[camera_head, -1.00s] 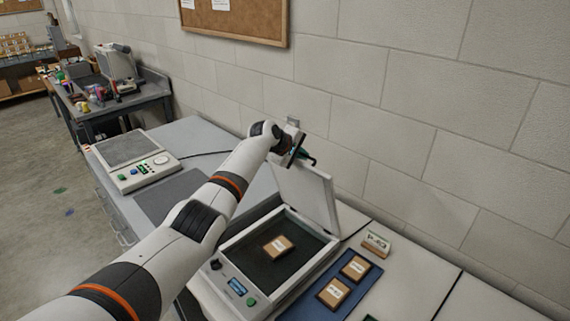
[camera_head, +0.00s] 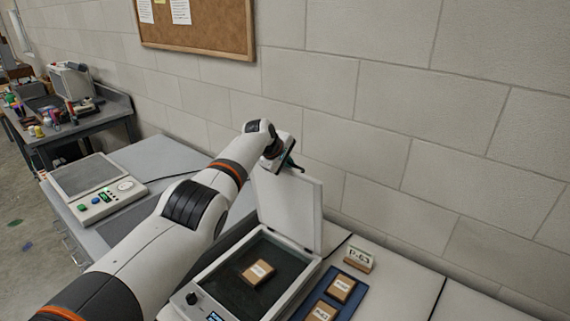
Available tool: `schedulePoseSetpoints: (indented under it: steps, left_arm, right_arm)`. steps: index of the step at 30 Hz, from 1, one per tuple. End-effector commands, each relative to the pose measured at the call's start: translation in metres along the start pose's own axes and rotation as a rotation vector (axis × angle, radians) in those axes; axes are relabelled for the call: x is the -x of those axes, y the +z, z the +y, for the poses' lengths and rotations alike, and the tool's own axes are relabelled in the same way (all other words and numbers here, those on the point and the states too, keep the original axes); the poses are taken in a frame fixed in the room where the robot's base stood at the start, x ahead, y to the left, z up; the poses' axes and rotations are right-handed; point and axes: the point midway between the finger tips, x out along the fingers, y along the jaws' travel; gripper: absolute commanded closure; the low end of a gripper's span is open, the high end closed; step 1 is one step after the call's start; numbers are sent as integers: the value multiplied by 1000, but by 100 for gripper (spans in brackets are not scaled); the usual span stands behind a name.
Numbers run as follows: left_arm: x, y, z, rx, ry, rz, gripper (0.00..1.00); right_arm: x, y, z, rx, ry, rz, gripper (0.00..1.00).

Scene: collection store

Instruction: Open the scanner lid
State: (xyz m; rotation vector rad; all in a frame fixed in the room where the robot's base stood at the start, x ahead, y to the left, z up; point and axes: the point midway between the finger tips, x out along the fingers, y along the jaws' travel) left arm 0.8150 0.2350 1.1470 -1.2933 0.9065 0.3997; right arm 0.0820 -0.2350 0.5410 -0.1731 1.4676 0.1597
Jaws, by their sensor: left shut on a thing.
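The scanner (camera_head: 297,290) stands on the grey bench near the wall. Its white lid (camera_head: 289,208) is raised steeply, close to upright, on the far side of the bed. My left gripper (camera_head: 293,164) is at the top left corner of the lid, shut on its edge; the fingertips are partly hidden. A small brown labelled block (camera_head: 258,272) lies on the dark scanner glass (camera_head: 235,285). My right gripper is not in view.
A blue tray (camera_head: 345,311) with labelled blocks lies right of the scanner. A P-63 sign (camera_head: 359,258) stands behind it. A control device (camera_head: 97,190) sits to the left. The block wall is close behind the lid.

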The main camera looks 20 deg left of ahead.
Motion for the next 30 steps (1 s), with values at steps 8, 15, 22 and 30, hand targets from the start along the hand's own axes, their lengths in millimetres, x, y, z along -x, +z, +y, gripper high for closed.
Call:
schedulePoseSetpoints:
  steps: [8, 15, 22, 30]
  left_arm:
    - [1, -5, -10, -10, -29, 4, 100]
    - [0, -6, -8, -10, -27, 4, 72]
    - [-2, -6, -5, -10, -21, 4, 72]
    - [5, -5, -6, -9, -19, 5, 72]
  right_arm:
    - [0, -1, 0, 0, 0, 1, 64]
    - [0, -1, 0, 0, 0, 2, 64]
    - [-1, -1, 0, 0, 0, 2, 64]
    - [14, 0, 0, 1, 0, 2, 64]
